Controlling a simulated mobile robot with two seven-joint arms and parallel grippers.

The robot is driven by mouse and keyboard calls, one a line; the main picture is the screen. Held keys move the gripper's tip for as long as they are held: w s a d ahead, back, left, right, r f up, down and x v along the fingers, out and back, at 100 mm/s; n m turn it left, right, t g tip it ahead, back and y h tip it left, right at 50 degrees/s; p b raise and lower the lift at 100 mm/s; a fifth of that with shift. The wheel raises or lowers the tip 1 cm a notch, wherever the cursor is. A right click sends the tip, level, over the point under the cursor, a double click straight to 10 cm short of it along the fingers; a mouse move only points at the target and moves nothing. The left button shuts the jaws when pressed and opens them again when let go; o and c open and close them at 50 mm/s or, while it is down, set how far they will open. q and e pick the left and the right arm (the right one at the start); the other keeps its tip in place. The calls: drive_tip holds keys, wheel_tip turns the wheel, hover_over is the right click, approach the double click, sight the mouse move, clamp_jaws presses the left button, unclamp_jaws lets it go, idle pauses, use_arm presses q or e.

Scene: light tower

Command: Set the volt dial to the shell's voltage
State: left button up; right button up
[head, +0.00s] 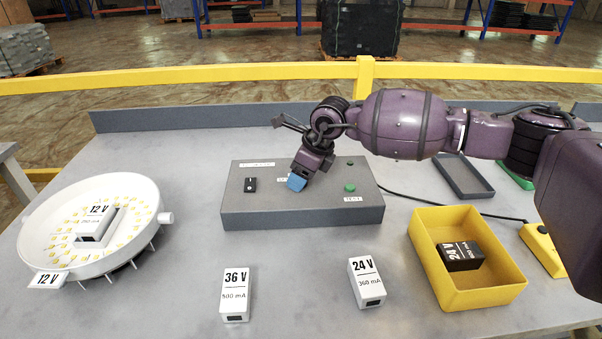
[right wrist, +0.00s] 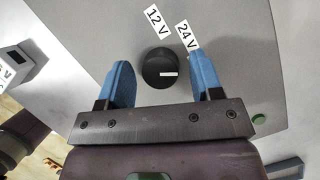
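The shell (head: 150,219) is a white round dish with yellow lights at the left; its front tag reads 12 V (head: 47,280). The grey control box (head: 238,210) stands mid-table. Its volt dial, a black round knob (right wrist: 157,66), shows in the right wrist view, with labels 12 V (right wrist: 157,20) and 24 V (right wrist: 187,37) beyond it. A short white mark on the knob lies to the right of its middle. My right gripper (head: 297,183) is over the box; its blue fingers are open (right wrist: 162,84) on either side of the knob, with gaps. The head view hides the knob. My left gripper is out of view.
A black switch (head: 250,185) and green button (head: 350,187) are on the box. Two white blocks, 36 V (head: 236,295) and 24 V (head: 367,283), stand in front. A yellow bin (head: 480,293) holds a black 24 V block (head: 460,256). A grey tray (head: 464,178) lies behind the bin.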

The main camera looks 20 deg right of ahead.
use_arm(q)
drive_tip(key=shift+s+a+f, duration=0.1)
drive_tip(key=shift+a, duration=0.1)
use_arm(e)
drive_tip(key=c, duration=0.8)
